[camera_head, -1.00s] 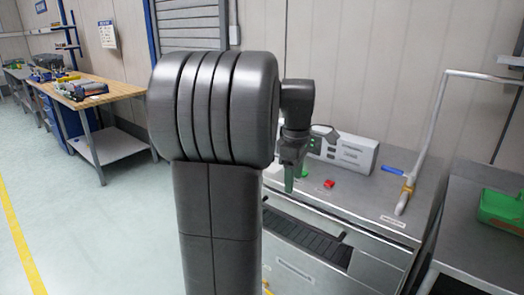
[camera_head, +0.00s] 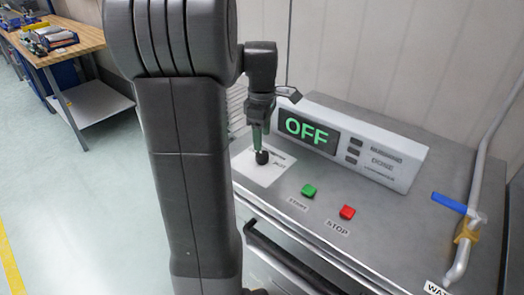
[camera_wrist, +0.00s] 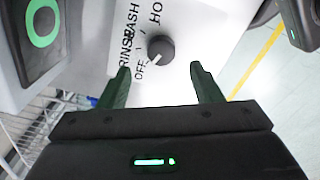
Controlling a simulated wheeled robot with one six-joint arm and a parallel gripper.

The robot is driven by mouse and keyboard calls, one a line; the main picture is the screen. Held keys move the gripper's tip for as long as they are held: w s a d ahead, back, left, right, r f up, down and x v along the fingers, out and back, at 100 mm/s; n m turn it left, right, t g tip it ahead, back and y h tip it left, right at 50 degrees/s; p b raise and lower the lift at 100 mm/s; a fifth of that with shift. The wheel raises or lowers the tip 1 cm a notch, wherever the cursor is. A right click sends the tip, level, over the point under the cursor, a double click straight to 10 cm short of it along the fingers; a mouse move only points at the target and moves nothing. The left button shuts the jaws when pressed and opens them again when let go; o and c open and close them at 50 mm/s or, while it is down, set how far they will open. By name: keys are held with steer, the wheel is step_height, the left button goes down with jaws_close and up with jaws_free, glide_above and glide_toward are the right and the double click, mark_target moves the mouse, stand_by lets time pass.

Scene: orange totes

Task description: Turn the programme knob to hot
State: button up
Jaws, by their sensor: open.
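The black round programme knob (camera_head: 262,158) stands on a white label plate (camera_head: 250,172) on the machine's top. In the wrist view the knob (camera_wrist: 161,48) has a white pointer mark toward OFF, with RINSE, WASH and a partly cut-off "HO" label around it. The display (camera_head: 308,131) reads OFF in green. My gripper (camera_head: 259,140) points down at the knob in the head view. In the wrist view my gripper (camera_wrist: 159,70) is open, its green fingers apart, with the knob just beyond the gap between the fingertips. I cannot tell whether a finger touches it.
A green START button (camera_head: 309,191) and a red STOP button (camera_head: 347,212) sit right of the knob. The control box (camera_head: 375,163) rises behind them. A pipe (camera_head: 478,190) with a blue lever (camera_head: 449,202) stands at the right. A workbench (camera_head: 75,43) is at the far left.

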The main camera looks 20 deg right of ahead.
mark_target(262, 154)
step_height(262, 154, down, 6)
steer(key=shift+s+r, duration=0.1)
steer(key=c, duration=1)
